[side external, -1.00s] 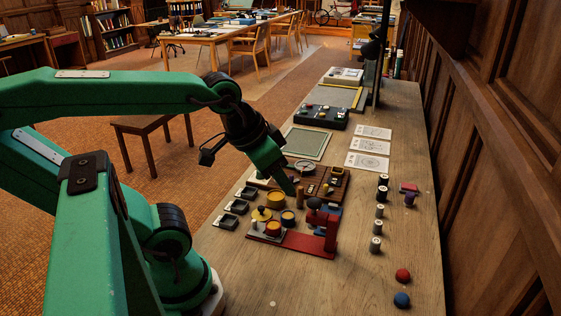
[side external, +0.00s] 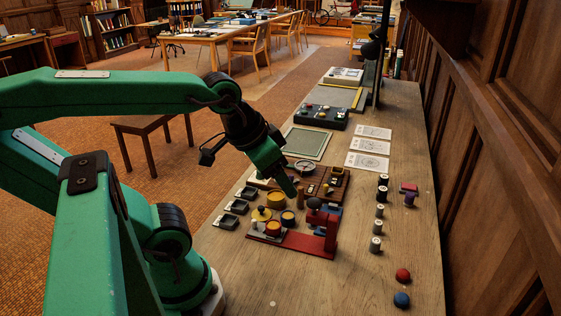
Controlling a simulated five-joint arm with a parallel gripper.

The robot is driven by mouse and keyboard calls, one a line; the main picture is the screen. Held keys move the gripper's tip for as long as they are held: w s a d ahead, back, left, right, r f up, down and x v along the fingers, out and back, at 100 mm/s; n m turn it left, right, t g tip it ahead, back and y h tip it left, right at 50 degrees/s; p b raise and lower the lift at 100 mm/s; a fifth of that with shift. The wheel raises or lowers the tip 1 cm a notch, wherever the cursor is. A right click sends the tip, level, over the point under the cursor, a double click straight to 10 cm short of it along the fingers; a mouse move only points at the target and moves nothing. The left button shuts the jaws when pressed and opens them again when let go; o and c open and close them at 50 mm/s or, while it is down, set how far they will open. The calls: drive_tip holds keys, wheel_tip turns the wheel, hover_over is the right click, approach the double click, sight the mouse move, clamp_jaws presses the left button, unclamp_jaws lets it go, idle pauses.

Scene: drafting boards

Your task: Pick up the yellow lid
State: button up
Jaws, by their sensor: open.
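The yellow lid (side external: 262,213) is a small flat disc with a dark knob on top. It lies at the left of a cluster of small round pots on the wooden table. Yellow-topped pots (side external: 275,200) stand close beside it. My gripper (side external: 290,186) is open and points down above the table, up and to the right of the lid and apart from it. Its fingertips are small in the picture, and I cannot see anything between them.
A red stand (side external: 305,243) is in front of the cluster. Small dark trays (side external: 228,221) lie to its left. A brown wooden board (side external: 327,187) with small parts lies behind. Several spools (side external: 376,244) line the right side. The table's front is mostly clear.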

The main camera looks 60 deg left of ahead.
idle(0.3)
drive_tip(key=n+g, duration=0.4)
drive_tip(key=g, duration=0.2)
hover_over(262, 207)
wheel_tip(262, 207, down, 17)
drive_tip(key=shift+r, duration=0.15)
drive_tip(key=shift+f, duration=1.3)
drive_tip(key=shift+f, duration=0.1)
